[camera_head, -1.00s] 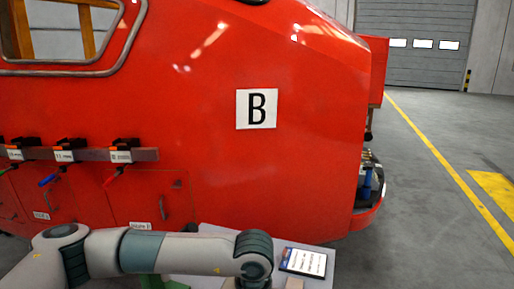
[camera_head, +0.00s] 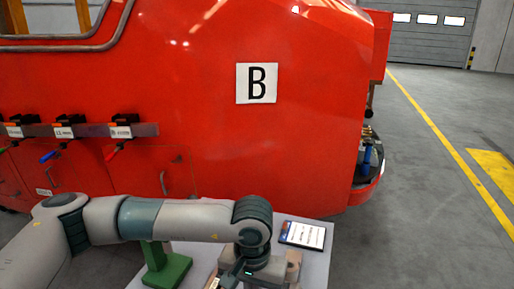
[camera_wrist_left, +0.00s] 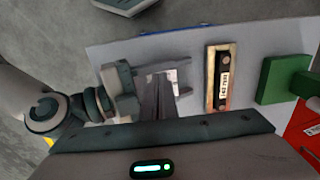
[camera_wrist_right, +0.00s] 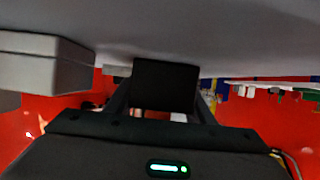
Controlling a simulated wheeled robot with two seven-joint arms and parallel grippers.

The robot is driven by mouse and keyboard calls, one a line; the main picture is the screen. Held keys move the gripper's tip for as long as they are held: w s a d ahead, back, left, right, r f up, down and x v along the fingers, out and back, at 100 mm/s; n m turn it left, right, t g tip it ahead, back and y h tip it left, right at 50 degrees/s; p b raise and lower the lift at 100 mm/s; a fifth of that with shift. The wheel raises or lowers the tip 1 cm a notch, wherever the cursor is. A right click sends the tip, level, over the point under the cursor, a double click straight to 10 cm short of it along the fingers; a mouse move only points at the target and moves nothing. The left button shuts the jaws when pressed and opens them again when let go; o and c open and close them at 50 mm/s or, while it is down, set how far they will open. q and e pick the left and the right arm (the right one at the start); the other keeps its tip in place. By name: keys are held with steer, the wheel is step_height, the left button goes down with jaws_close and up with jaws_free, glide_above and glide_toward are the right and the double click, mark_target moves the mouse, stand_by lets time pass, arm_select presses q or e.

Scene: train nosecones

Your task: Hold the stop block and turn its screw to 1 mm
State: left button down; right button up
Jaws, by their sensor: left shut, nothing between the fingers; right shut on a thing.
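My right gripper (camera_wrist_right: 164,104) is shut on a black block (camera_wrist_right: 165,80), taken to be the stop block, in the right wrist view. One finger shows on each side of it. No screw or scale can be made out on it. My left gripper (camera_wrist_left: 158,96) is shut and empty over the table in the left wrist view, beside a grey forked shape (camera_wrist_left: 184,78) whose nature is unclear. Another arm's grey-green end (camera_wrist_left: 120,88) shows left of the fingers. In the head view my left arm hides much of the work spot.
The grey table (camera_head: 312,262) bears a green stand (camera_head: 166,268) and a dark tablet with a white page (camera_head: 302,235). A tan-framed black label plate (camera_wrist_left: 222,78) lies right of the left fingers. The red nosecone marked B (camera_head: 300,140) stands behind.

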arm_select(q)
step_height(320, 180, up, 4)
steer(key=shift+r, duration=0.15)
stand_by(0.3)
arm_select(e)
steer(key=o, duration=1.4)
steer(key=shift+d, duration=0.1)
steer(key=v, duration=1.2)
